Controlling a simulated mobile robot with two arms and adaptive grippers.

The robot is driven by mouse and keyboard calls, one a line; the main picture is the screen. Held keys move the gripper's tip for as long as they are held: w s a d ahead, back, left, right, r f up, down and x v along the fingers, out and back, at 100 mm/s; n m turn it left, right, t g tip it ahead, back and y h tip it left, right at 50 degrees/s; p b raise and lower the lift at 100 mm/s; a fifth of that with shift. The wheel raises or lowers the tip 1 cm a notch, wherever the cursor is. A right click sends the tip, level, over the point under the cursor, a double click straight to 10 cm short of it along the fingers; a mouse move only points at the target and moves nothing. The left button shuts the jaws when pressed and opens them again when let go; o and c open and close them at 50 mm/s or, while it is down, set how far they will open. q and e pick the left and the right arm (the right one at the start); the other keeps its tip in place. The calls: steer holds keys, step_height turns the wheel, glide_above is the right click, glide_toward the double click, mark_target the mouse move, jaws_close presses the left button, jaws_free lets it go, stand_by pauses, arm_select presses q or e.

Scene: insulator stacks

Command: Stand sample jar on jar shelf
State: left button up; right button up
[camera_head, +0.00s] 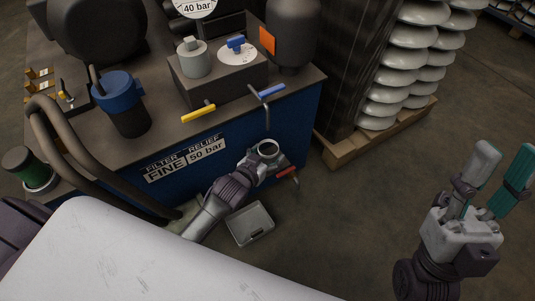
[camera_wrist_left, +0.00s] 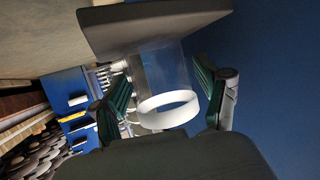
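In the left wrist view a white ring (camera_wrist_left: 168,108) and a clear body show between the fingers. A dark grey slab (camera_wrist_left: 150,22), which looks like the jar shelf, is at the far end of the jar body. I cannot tell whether they touch. My right gripper (camera_head: 502,172) is open and empty at the right.
A red handle (camera_head: 287,171) is right beside the jar. Yellow (camera_head: 198,114) and blue (camera_head: 270,91) handles sit at the bench edge above. A grey tray (camera_head: 250,223) lies lower down. Insulator stacks (camera_head: 405,65) stand on a pallet (camera_head: 375,138). Floor is free at the right.

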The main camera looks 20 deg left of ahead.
stand_by(0.3)
arm_select(q)
steer(key=shift+s, duration=0.35)
steer(key=v, duration=1.1)
steer(key=shift+r, duration=0.2)
